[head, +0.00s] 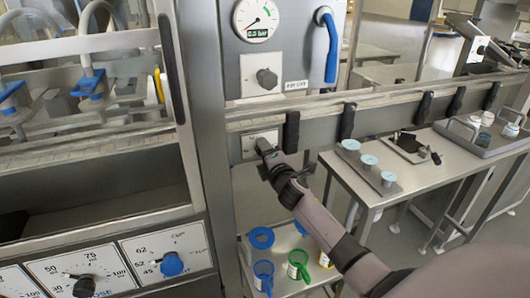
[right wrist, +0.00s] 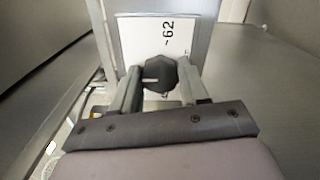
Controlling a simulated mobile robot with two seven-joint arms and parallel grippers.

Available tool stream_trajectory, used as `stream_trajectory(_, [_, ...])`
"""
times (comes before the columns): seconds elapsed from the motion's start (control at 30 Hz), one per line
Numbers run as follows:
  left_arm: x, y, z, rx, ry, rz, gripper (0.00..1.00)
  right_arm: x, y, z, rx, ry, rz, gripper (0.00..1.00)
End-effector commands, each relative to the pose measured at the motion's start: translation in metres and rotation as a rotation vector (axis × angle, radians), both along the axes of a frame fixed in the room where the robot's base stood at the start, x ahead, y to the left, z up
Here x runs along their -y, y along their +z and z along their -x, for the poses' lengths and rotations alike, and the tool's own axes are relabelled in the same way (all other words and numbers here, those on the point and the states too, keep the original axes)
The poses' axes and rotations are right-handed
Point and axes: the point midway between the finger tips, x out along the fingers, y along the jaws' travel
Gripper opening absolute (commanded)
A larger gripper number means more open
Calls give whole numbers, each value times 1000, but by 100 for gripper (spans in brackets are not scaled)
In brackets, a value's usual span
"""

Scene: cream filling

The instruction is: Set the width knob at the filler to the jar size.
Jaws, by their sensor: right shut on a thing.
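The width knob (right wrist: 160,76) is dark and faceted, on a white plate (right wrist: 138,42) with a "62" mark above the knob in the right wrist view. A light line on the knob points left in that view. In the head view the white plate (head: 249,144) sits under the rail, and the gripper mostly hides the knob. My right gripper (head: 266,152) is shut on the knob, with one finger on each side. Small jars (head: 487,118) stand on a tray at the far right. My left gripper is not in view.
A grey knob (head: 267,79) and a gauge (head: 256,18) are above the rail (head: 380,106). Dark clamps hang along the rail, close to my arm. A black knob (head: 87,287) and a blue knob (head: 171,264) are at lower left. A steel table (head: 350,180) stands right of my arm.

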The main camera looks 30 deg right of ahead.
Motion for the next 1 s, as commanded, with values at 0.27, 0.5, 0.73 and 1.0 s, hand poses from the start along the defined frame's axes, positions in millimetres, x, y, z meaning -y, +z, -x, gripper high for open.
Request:
stream_trajectory(0.27, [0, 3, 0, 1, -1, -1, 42, 0, 0, 0, -65, -1, 258, 14])
stream_trajectory(0.5, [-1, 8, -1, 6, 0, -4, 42, 1, 1, 0, -118, -1, 480, 14])
stream_trajectory(0.73, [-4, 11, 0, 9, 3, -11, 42, 0, 2, 0, -169, -1, 693, 14])
stream_trajectory(1.0, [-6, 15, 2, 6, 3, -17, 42, 0, 2, 0, -229, 0, 941, 14])
